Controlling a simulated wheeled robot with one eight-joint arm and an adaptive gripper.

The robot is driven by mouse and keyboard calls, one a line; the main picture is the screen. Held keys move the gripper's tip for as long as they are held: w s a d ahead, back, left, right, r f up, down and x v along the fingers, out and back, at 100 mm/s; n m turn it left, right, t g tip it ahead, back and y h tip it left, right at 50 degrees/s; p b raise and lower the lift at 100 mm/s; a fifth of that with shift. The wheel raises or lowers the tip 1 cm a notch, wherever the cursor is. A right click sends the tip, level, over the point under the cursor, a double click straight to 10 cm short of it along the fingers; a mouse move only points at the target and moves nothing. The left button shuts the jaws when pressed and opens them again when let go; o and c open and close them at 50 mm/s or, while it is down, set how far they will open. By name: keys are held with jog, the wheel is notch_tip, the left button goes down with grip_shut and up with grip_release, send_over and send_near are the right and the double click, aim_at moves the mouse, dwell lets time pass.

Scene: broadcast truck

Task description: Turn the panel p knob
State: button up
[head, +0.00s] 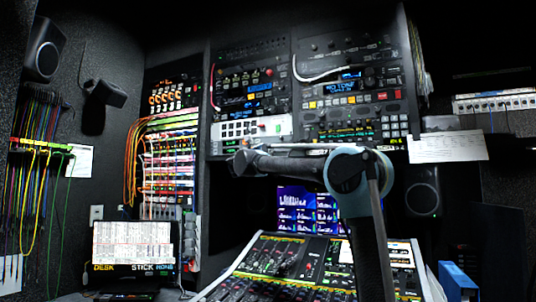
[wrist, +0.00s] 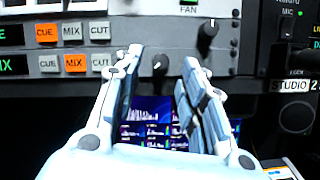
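A smaller dark knob (wrist: 159,64) shows lower down, in the gap between the fingertips. No panel p label is readable, so I cannot tell which knob is meant. My gripper (wrist: 162,60) is open, its two fingers pointing at the panel, with nothing held. Contact with the panel cannot be told. In the head view my gripper (head: 240,162) is small and dark, before the lower part of the rack.
A screen (wrist: 150,134) glows below. In the head view, a sloped mixing console (head: 290,265) stands under my arm, and a paper sheet (head: 448,147) hangs to the right.

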jog(key=shift+x, duration=1.1)
jog(key=shift+c, duration=0.4)
grip_shut()
jog(key=shift+m, duration=0.4)
jog(key=shift+a+r+m+g+y, duration=0.25)
jog(key=shift+m+g, duration=1.1)
jog(key=shift+m, duration=3.2)
jog(key=shift+d+r+m+g+y, duration=0.1)
jog(key=shift+r+m+g, duration=0.3)
jog(key=shift+m+g, duration=2.55)
jog(key=shift+a+r+m+t+y, duration=0.2)
jog(key=shift+r+m, duration=0.15)
jog(key=shift+m, duration=5.75)
jog(key=shift+w, duration=0.1)
